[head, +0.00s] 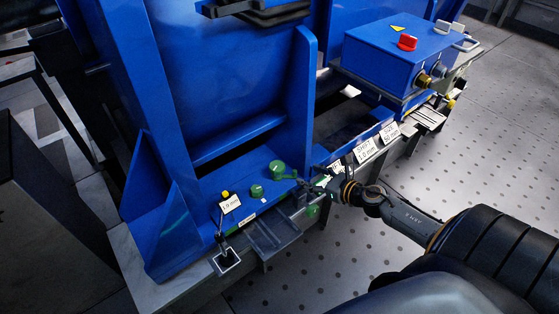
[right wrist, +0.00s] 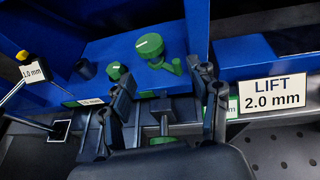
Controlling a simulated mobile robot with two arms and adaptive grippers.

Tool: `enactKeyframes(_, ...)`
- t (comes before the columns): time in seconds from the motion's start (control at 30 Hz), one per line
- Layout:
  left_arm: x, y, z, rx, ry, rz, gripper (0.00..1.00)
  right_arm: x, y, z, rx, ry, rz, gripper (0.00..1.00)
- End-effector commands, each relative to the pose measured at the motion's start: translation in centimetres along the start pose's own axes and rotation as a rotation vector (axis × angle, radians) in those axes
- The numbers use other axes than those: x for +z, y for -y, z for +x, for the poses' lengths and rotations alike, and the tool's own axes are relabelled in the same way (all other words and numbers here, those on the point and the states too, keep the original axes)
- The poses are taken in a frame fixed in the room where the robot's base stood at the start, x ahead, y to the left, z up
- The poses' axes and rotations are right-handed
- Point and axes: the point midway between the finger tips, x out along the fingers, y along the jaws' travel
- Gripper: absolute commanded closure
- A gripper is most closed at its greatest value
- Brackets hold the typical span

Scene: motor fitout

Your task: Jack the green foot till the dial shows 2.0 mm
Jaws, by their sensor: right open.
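The green foot hardware is at the front corner of the blue frame: a large green knob (right wrist: 150,46) and a smaller green knob (right wrist: 116,70), both also in the head view. A jack screw (right wrist: 164,112) with a crossbar stands between my right gripper's fingers, with a green part (right wrist: 162,140) at its lower end. My right gripper (head: 316,188) is open around the jack screw, apart from it as far as I can tell. The dial's readout (right wrist: 32,73) looks like 1.0 mm, but its digits are small. My left gripper is not in view.
A label (right wrist: 272,94) reads LIFT 2.0 mm. More white labels (head: 367,151) line the rail to the right. A blue box (head: 398,55) with a red knob stands at the back right. The dotted floor (head: 470,150) is clear.

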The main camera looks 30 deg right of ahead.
Motion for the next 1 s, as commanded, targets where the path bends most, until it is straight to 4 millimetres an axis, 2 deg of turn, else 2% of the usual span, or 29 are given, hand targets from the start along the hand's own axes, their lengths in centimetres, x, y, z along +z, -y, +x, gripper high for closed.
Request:
enactKeyframes(0.1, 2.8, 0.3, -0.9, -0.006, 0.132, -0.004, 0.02, 0.9, -0.3, -1.2, 0.073, -0.017, -0.013, 0.39)
enactKeyframes(0.17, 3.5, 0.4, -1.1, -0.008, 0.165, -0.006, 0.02, 1.1, -0.4, -1.5, 0.092, -0.022, -0.016, 0.39)
enactKeyframes(0.27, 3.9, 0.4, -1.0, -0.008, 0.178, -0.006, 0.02, 1.1, -0.6, -1.2, 0.103, -0.023, -0.017, 0.39)
enactKeyframes(0.37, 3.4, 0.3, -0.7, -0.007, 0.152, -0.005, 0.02, 1.0, -0.7, -0.2, 0.103, -0.022, -0.016, 0.39)
enactKeyframes(0.57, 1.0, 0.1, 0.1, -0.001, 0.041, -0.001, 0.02, 1.0, -1.0, 3.4, 0.101, -0.019, -0.016, 0.39)
enactKeyframes(0.9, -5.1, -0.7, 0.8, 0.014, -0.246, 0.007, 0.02, 0.8, -1.7, 9.8, 0.101, -0.02, -0.016, 0.39)
enactKeyframes(1.0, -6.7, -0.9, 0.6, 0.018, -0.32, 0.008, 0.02, 0.7, -1.8, 10.8, 0.101, -0.022, -0.016, 0.39)
